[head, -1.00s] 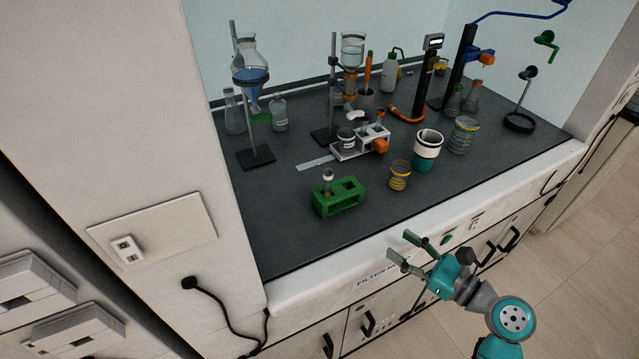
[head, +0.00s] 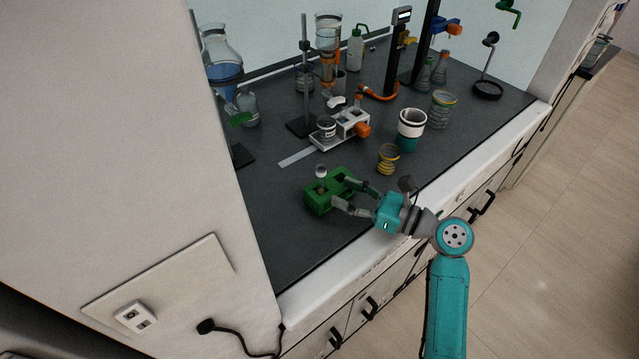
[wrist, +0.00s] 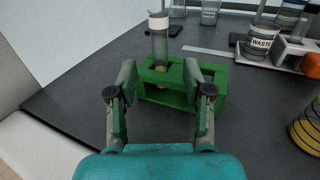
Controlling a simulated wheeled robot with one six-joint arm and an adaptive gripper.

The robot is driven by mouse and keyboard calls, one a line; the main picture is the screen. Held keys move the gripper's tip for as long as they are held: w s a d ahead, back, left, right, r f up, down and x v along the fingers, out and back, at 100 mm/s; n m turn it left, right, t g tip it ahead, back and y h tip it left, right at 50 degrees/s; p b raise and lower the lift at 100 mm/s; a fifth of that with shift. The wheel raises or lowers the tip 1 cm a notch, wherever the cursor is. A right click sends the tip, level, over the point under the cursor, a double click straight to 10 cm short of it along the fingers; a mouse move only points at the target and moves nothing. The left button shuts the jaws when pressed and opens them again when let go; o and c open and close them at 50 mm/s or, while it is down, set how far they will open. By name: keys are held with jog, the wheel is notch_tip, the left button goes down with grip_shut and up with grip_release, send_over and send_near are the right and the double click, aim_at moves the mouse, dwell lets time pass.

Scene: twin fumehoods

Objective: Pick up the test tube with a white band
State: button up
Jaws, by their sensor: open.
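The test tube with a white band (wrist: 159,38) stands upright in the green rack (wrist: 180,97), with its clear glass and white band above the rack top. In the head view the white band of the tube (head: 321,172) shows above the left part of the green rack (head: 318,203). My gripper (head: 340,192) is open and empty at the near side of the rack. In the wrist view the fingers of my gripper (wrist: 160,78) are spread apart, with the rack and tube beyond and between them. The tube's lower end is partly hidden by the rack.
A yellow-banded beaker (head: 388,159) stands right of the rack, with a white and teal cup (head: 410,130) behind it. A white holder (head: 345,133) with a waste jar (wrist: 260,40) stands behind the rack. Bare dark bench lies left of the rack.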

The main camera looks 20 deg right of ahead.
aim_at(325, 186)
jog(key=shift+f+x, duration=0.2)
jog(key=shift+x, duration=2.7)
grip_shut()
